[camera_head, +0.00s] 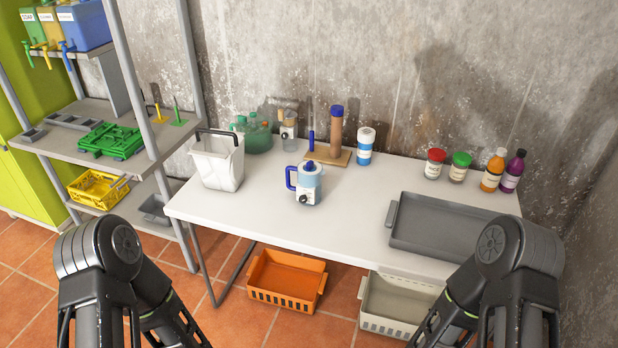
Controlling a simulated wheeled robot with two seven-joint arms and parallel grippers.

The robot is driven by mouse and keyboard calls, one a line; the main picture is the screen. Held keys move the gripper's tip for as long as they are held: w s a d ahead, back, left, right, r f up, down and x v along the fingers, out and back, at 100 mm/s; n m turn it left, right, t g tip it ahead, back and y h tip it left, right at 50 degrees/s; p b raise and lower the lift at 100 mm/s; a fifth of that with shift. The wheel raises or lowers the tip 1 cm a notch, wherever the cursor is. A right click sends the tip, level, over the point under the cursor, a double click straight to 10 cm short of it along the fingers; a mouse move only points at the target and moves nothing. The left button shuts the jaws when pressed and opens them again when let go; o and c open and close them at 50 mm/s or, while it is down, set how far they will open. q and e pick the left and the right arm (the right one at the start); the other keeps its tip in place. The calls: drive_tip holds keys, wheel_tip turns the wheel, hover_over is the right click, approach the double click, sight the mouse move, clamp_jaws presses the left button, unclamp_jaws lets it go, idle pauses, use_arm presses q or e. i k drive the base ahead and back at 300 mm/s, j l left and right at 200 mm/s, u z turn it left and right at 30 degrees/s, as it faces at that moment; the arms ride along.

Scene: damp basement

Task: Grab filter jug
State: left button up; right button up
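A small jug (308,184) with a blue lid, a blue handle on its left side, a pale blue body and a white front with a dark round mark stands upright near the middle of the white table (260,217). It looks like the filter jug. Nothing touches it. Neither gripper shows; both are below the picture's lower edge.
A white bin (218,163) stands left of the jug. Behind are green bottles (254,136), a wooden stand (328,157) and a blue-labelled container (365,147). Jars and bottles (493,170) and a grey tray (445,227) are right. Orange (287,279) and pale (395,303) crates sit below.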

sight(310, 183)
drive_tip(key=z, duration=0.75)
drive_tip(key=i+j+z, duration=0.1)
drive_tip(key=j+z, duration=0.25)
drive_tip(key=j, duration=0.15)
drive_tip(key=j+z, duration=0.7)
drive_tip(key=j, duration=1.1)
